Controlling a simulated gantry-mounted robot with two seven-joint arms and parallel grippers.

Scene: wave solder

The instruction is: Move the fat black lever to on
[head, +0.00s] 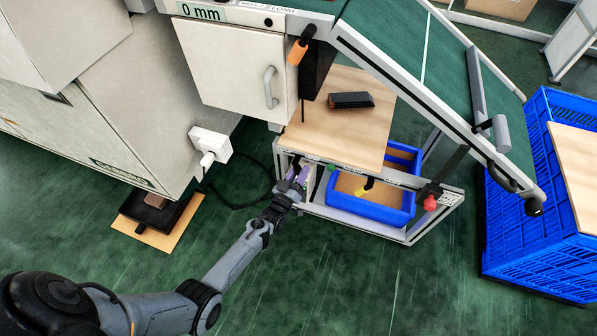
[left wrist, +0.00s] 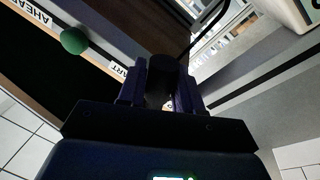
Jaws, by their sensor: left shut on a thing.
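My left gripper (head: 297,180) is at the left end of the labelled front rail of the wooden bench, below the white cabinet. In the left wrist view its fingers (left wrist: 160,88) are shut around a thick dark knob (left wrist: 166,72), which appears to be the fat black lever. The knob's lower part is hidden between the fingers, and no "on" mark is readable. In the head view the lever is hidden by the gripper. My right gripper is in neither view.
A green knob (head: 331,167) is just right of the gripper; it also shows in the left wrist view (left wrist: 74,40), near a label reading "AHEAD". A yellow knob (head: 361,191) and red knob (head: 430,203) are farther right. A blue bin (head: 372,208) sits below the rail.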

